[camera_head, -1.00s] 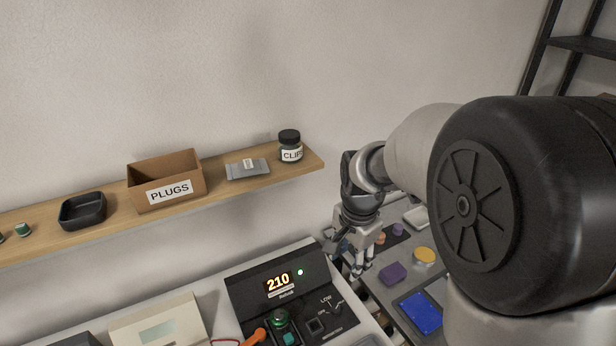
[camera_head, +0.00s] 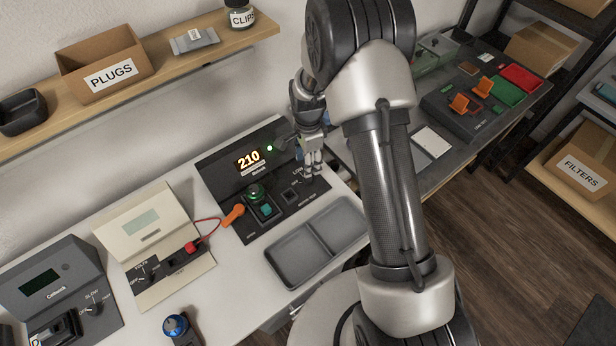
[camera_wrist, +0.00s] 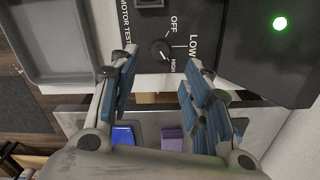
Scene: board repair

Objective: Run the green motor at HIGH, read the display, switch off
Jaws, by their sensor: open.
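The dark motor tester (camera_head: 226,172) stands on the white bench, and its display (camera_head: 248,160) reads 210 in orange. A green light beside it is lit, and it also shows in the wrist view (camera_wrist: 280,23). The green-topped motor (camera_head: 255,193) sits in the tester. In the wrist view the tester's knob (camera_wrist: 160,49) is beside the OFF, LOW and HIGH marks; its exact pointer setting is hard to tell. My gripper (camera_head: 314,173) is open at the tester's right side. In the wrist view its fingertips (camera_wrist: 161,60) are apart, either side of the knob, with no clear contact.
A grey two-part tray (camera_head: 313,243) lies in front of the tester. A cream meter (camera_head: 152,230) with red and orange leads and a dark Callbench unit (camera_head: 50,283) stand left. A shelf with a PLUGS box (camera_head: 104,68) runs above. A dark side bench (camera_head: 455,160) is at right.

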